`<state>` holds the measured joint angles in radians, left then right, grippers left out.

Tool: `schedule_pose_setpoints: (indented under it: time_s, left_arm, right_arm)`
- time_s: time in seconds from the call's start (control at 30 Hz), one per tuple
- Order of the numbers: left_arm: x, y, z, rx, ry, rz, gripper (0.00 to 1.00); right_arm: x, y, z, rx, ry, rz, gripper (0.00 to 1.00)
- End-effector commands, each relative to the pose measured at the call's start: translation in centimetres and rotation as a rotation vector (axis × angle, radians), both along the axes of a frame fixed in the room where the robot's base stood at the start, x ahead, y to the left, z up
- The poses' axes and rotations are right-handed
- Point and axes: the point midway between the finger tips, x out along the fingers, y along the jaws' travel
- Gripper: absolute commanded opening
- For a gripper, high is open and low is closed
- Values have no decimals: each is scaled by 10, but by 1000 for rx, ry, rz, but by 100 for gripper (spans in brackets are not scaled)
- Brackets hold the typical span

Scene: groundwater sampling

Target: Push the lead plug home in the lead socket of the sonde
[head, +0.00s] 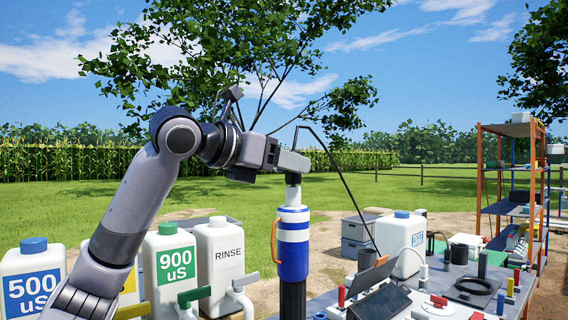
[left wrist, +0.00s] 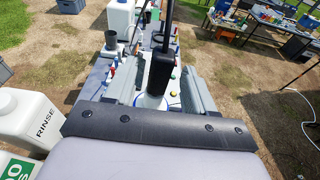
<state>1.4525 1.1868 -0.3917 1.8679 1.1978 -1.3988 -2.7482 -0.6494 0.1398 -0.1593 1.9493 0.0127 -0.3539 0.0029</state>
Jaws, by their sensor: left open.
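The sonde (head: 293,243) stands upright, a blue and white banded cylinder with a dark lower part and an orange handle on its left. The black lead plug (head: 293,179) sits upright at its top; how deep it sits in the socket I cannot tell. In the left wrist view the plug (left wrist: 160,72) stands between the grey fingers, above the sonde's white and blue top (left wrist: 150,101). My left gripper (head: 292,163) is open at the plug, one finger on each side with gaps. The socket itself is hidden. My right gripper is not in view.
White jugs stand at the left: 500 uS (head: 33,285), 900 uS (head: 168,268) and RINSE (head: 219,262). A thin black cable (head: 345,183) arches behind the gripper. The table at right holds a white jug (head: 401,246) and several small items. An orange shelf rack (head: 537,200) stands farther right.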

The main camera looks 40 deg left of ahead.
Motion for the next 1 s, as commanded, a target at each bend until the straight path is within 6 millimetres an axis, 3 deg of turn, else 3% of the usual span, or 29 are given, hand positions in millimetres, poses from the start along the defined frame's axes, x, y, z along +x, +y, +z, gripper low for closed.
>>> schedule_pose_setpoints:
  time_s: [0.5, 1.0]
  left_arm:
    - [-65, 6, 15, 0, -1, 2, 54]
    - [-69, 6, 16, 0, -1, 0, 54]
  right_arm:
    - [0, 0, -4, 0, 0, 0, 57]
    - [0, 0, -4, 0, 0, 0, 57]
